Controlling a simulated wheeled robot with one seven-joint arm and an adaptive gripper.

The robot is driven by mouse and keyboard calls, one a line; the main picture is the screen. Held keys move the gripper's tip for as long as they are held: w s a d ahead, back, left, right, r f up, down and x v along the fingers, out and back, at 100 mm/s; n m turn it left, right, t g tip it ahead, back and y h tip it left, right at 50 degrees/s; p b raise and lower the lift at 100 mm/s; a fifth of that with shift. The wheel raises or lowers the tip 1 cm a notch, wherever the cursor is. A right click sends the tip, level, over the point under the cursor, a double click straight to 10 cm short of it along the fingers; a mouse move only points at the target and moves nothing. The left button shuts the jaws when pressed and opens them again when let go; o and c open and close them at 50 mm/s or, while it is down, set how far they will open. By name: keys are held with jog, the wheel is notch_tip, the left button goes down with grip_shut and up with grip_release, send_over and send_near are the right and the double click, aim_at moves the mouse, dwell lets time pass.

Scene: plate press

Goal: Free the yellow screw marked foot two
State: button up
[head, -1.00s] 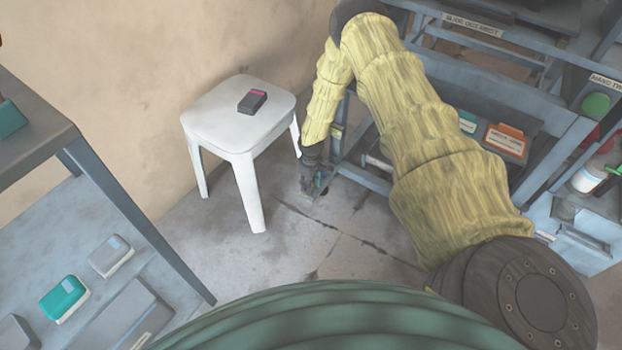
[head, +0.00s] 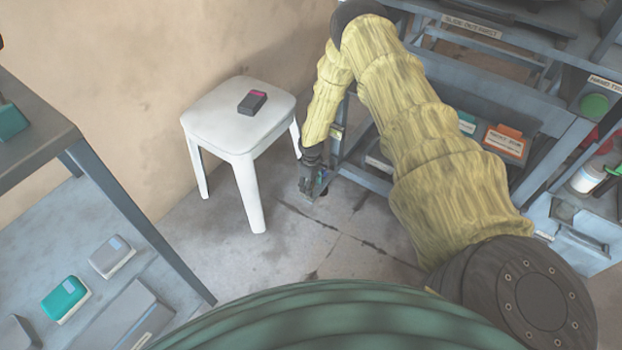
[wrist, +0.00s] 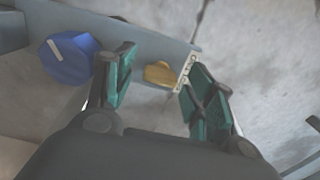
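A small yellow screw (wrist: 158,73) sits on a grey metal bar (wrist: 150,40) near the floor in the wrist view. A pale tag (wrist: 185,72) with small dark marks stands just right of it; I cannot read it. My gripper (wrist: 160,62) is open, its two green-padded fingers apart. The screw shows in the gap between the fingertips, and no grip on it is visible. The right fingertip is close to the tag. In the head view my gripper (head: 313,182) is low by the foot of the grey frame (head: 360,178); the screw cannot be made out there.
A blue knob (wrist: 68,58) with a white line is close left of my left finger. A white stool (head: 232,125) with a dark box (head: 252,102) stands left of my arm. A grey shelf (head: 110,190) is at far left. Floor (head: 300,250) between is clear.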

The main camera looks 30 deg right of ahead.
notch_tip(320, 180, up, 12)
dwell(1.0)
dwell(0.4)
